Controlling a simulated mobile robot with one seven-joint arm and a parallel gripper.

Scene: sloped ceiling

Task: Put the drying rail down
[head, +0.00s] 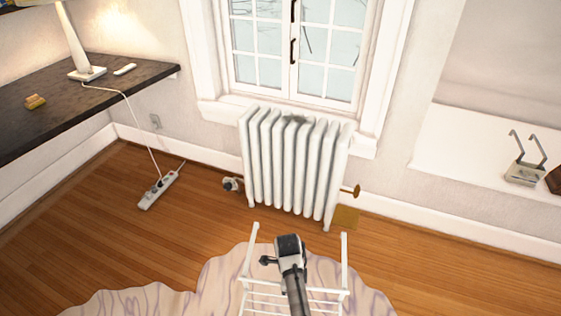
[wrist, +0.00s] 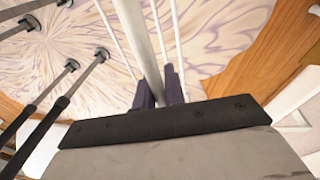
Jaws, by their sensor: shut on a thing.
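The drying rail (head: 344,262) is a white frame with two side posts and several thin crossbars. It stands out at the bottom middle of the head view, in front of the radiator. My gripper (head: 289,250) is over the middle of it. In the wrist view, the two dark fingers (wrist: 160,90) are shut around a white bar of the drying rail (wrist: 134,32), with thinner white bars on both sides. The lower part of the rail is cut off in the head view, and I cannot tell whether it touches anything below.
A white ribbed radiator (head: 293,165) stands under the window, with a brass valve (head: 351,191) at its right. A pale patterned rug (head: 222,280) lies below the rail. A power strip (head: 158,190) lies on the wood floor at left, near a dark desk (head: 50,112).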

